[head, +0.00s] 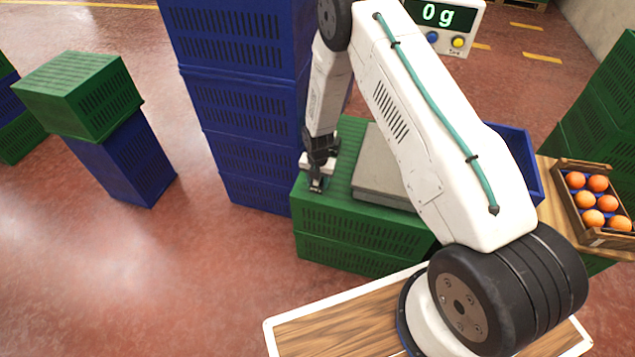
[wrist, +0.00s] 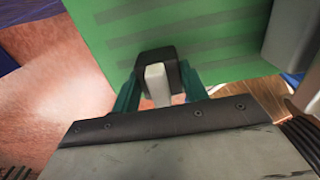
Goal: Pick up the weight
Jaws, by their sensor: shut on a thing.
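My gripper (head: 317,184) points down at the left edge of the green crate stack's top, beside the scale. In the wrist view its two teal fingers (wrist: 157,92) are shut on the weight (wrist: 156,82), which shows as a small pale grey piece with a dark block around its far end. In the head view the weight is mostly hidden by the fingers. I cannot tell whether it touches the crate top. The scale's grey plate (head: 378,178) looks bare where it shows, partly behind my arm. The scale's display (head: 437,15) reads 0 g.
The green crates (head: 345,225) carry the scale. A tall blue crate stack (head: 245,120) stands close on the left of my gripper. A wooden box (head: 592,238) of several oranges sits at the right. A blue crate (head: 522,160) is behind my arm. Open floor lies at the left.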

